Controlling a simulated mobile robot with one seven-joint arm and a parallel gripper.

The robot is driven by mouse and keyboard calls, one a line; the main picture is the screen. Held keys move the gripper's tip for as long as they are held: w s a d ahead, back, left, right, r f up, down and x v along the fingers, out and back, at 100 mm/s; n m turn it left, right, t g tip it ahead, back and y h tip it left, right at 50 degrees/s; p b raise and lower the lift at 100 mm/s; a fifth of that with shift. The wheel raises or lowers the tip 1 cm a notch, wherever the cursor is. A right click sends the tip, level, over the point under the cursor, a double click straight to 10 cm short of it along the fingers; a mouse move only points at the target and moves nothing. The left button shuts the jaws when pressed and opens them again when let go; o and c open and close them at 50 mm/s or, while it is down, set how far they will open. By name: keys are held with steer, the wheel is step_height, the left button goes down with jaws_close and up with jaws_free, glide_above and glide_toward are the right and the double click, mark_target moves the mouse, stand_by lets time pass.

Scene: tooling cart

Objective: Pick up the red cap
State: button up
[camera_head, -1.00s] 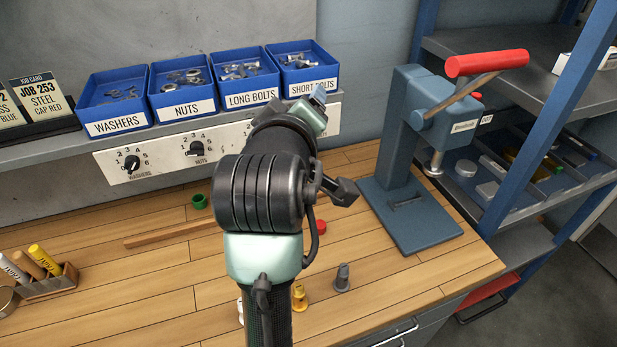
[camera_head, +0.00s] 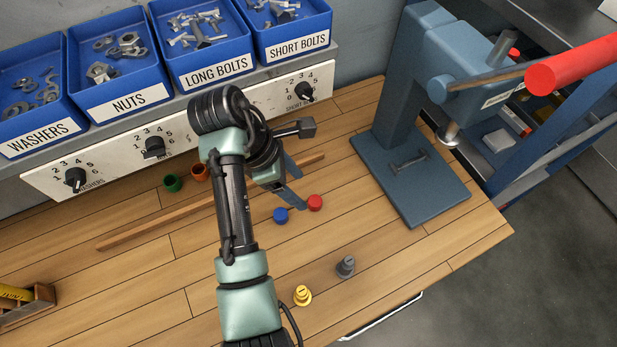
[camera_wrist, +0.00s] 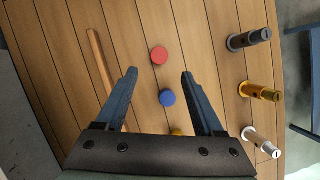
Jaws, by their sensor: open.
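The red cap (camera_head: 315,202) is a small round disc lying on the wooden bench, just right of a blue cap (camera_head: 281,215). In the wrist view the red cap (camera_wrist: 159,55) lies beyond the fingertips, roughly in line with the space between them. The blue cap (camera_wrist: 167,97) lies nearer, between the two fingers in the picture. My gripper (camera_head: 295,185) is open and empty, and it appears above the bench near the caps. Its two blue fingers also show spread apart in the wrist view (camera_wrist: 159,73). The exact height above the bench is hard to tell.
A wooden strip (camera_head: 160,220) lies behind the caps. A yellow piece (camera_head: 302,296) and a grey piece (camera_head: 345,267) stand in front. A blue press (camera_head: 410,165) with a red handle stands at right.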

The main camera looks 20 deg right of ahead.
mark_target(314, 201)
steer(key=shift+w+d+f, duration=0.1)
steer(key=shift+d+f, duration=0.05)
steer(key=shift+f, duration=0.25)
steer(key=x, duration=0.6)
steer(key=shift+d+f+p, duration=0.15)
steer(key=shift+d+p, duration=0.1)
steer(key=shift+p, duration=0.1)
jaws_close()
